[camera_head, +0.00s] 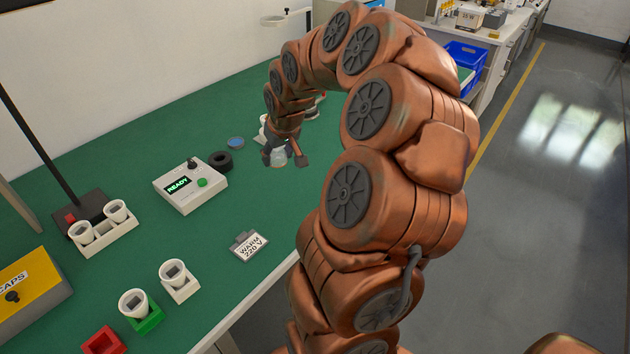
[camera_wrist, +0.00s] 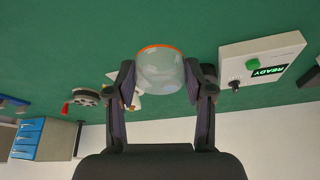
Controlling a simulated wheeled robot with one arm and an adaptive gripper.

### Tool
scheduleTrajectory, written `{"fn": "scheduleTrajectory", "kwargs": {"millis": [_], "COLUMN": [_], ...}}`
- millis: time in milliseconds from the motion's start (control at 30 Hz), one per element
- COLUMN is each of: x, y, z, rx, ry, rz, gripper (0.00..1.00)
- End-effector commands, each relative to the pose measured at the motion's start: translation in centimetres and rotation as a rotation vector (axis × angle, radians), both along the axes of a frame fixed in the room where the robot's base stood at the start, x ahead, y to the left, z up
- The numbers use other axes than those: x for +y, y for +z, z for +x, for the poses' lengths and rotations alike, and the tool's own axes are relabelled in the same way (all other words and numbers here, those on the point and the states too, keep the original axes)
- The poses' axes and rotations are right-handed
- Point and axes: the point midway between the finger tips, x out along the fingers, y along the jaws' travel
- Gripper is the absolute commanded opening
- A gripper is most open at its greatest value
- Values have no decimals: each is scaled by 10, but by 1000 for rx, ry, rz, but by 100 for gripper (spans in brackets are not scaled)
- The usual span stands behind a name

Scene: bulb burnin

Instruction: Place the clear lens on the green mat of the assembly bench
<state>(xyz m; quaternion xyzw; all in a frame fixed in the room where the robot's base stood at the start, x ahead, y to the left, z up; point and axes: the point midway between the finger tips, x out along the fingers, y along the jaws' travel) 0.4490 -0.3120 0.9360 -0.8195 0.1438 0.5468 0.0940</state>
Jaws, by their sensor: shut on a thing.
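My gripper (camera_head: 284,156) is shut on the clear lens (camera_head: 278,157), and its fingers (camera_wrist: 162,82) grip the lens from both sides. In the wrist view the lens (camera_wrist: 160,70) is a clear dome with an orange rim at the end away from my palm. The green mat (camera_head: 225,235) covers the bench top, and it fills the upper part of the wrist view (camera_wrist: 60,50). The lens is over the mat in the head view; I cannot tell whether it touches it.
A white tester (camera_head: 190,187) reading READY stands left of the gripper, with a black ring (camera_head: 220,160) and a blue disc (camera_head: 236,143) close by. White cups (camera_head: 133,303) stand in holders nearer me. A "WARM 220 V" label (camera_head: 249,245) lies near the bench edge. Clear mat lies between.

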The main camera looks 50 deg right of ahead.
Motion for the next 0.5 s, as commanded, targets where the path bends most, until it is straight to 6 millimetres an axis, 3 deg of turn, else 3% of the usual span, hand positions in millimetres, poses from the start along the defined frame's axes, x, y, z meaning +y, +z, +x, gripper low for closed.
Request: {"fn": "scheduleTrajectory", "kwargs": {"millis": [33,200,333,500], "x": [-18,-60,-81,-92], "y": [-17,-37,-46,-50], "z": [-15,-64,-93,-112], "rx": [-6,-3,0,2], "ry": [-29,-93,-127,-148], "rz": [1,1,2,3], "gripper": [39,39,39,39]}}
